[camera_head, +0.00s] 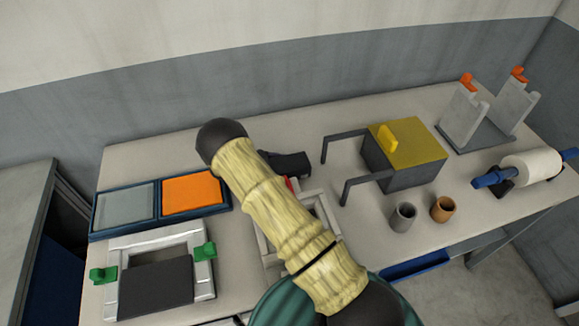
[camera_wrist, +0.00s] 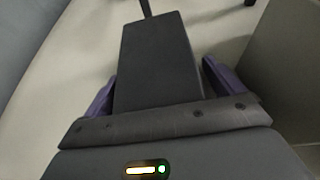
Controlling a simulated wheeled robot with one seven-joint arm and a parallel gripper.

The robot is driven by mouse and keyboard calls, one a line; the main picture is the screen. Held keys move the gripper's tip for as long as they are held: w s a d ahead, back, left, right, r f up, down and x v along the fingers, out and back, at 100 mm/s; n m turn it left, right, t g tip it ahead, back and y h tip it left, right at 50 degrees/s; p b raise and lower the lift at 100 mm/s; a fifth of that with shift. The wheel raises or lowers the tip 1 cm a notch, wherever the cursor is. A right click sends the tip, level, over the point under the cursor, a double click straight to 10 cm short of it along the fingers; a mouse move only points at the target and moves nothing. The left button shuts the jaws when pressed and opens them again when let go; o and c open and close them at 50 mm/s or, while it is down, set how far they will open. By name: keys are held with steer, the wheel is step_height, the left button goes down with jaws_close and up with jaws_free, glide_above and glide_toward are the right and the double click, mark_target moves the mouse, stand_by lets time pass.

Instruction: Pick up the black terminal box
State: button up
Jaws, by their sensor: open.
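A dark grey-black box (camera_wrist: 157,55), which looks like the black terminal box, fills the middle of the wrist view, with a thin dark rod or cable at its far end. My gripper (camera_wrist: 160,74) is open, with one purple finger on each side of the box. Its near end is hidden by the gripper body, and I cannot tell if the fingers touch it. In the head view my arm covers most of this spot. A black shape (camera_head: 287,164) shows beside the arm; I cannot tell whether it is the box or my gripper.
A grey box with a yellow top (camera_head: 407,145) and dark bracket arms stands to the right. Two small cups (camera_head: 443,209), a white roll (camera_head: 532,166) and a grey stand (camera_head: 480,137) are further right. Blue trays (camera_head: 123,207) and a frame with green clips (camera_head: 204,251) lie left.

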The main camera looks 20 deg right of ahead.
mark_target(283, 164)
steer(key=shift+r, duration=0.1)
steer(key=c, duration=1.5)
step_height(283, 164, up, 10)
steer(key=shift+b, duration=1)
